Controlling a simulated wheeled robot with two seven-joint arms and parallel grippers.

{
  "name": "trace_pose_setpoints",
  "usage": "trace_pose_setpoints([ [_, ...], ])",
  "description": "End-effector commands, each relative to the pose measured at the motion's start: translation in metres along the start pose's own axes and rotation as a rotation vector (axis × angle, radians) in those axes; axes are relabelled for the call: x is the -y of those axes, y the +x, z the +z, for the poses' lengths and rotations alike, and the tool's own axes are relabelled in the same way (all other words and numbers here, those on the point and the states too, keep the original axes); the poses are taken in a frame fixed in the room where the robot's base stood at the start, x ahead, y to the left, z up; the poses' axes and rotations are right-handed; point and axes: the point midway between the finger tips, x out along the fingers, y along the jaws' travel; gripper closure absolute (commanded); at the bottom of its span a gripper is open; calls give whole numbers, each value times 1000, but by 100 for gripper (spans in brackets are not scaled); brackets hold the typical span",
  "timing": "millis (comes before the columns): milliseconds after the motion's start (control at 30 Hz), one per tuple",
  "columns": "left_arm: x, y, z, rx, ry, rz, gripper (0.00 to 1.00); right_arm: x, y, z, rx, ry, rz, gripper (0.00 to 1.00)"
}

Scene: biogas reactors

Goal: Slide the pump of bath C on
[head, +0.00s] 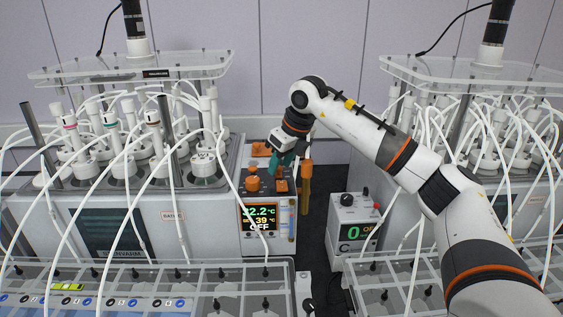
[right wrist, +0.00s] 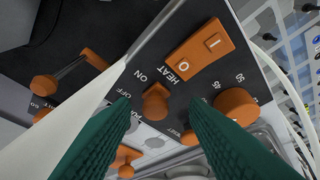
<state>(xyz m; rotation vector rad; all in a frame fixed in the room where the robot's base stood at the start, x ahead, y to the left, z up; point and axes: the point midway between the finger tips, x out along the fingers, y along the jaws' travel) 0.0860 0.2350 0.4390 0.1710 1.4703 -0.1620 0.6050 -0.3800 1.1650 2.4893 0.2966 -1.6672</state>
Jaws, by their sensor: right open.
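The left bath (head: 120,225) has a control panel on its right end, with a screen (head: 262,218) reading 32.2 °C, 39 and OFF. The letter on its bath label is too small to read. My right gripper (head: 282,164) is over the top of this panel, its green fingers pointing down. In the right wrist view the open green fingertips (right wrist: 160,104) stand either side of a small orange pump slider (right wrist: 155,101), near OFF and ON lettering. Contact and the slider's exact position cannot be told. My left gripper is not in view.
An orange HEAT rocker (right wrist: 202,52) and a round orange knob (right wrist: 236,105) are close to the fingers. White tubes (head: 228,165) hang around the bath. A small white box (head: 354,222) marked C stands right of it, across a dark gap.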

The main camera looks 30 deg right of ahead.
Motion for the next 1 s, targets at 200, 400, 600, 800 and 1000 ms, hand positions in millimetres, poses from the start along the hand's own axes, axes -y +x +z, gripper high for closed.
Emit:
trace_pose_setpoints([
  [200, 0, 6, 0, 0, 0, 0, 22, 0, -29, 0, -6, 0, 2, 59],
  [400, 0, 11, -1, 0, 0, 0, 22, 1, -74, -1, -5, -1, 1, 59],
  [600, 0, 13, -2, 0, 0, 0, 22, 2, -106, -1, -3, -2, 0, 59],
  [800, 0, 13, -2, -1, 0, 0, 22, 2, -118, 0, 0, -2, 0, 59],
  [1000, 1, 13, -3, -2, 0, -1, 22, 2, -119, 0, 1, -2, 0, 59],
])
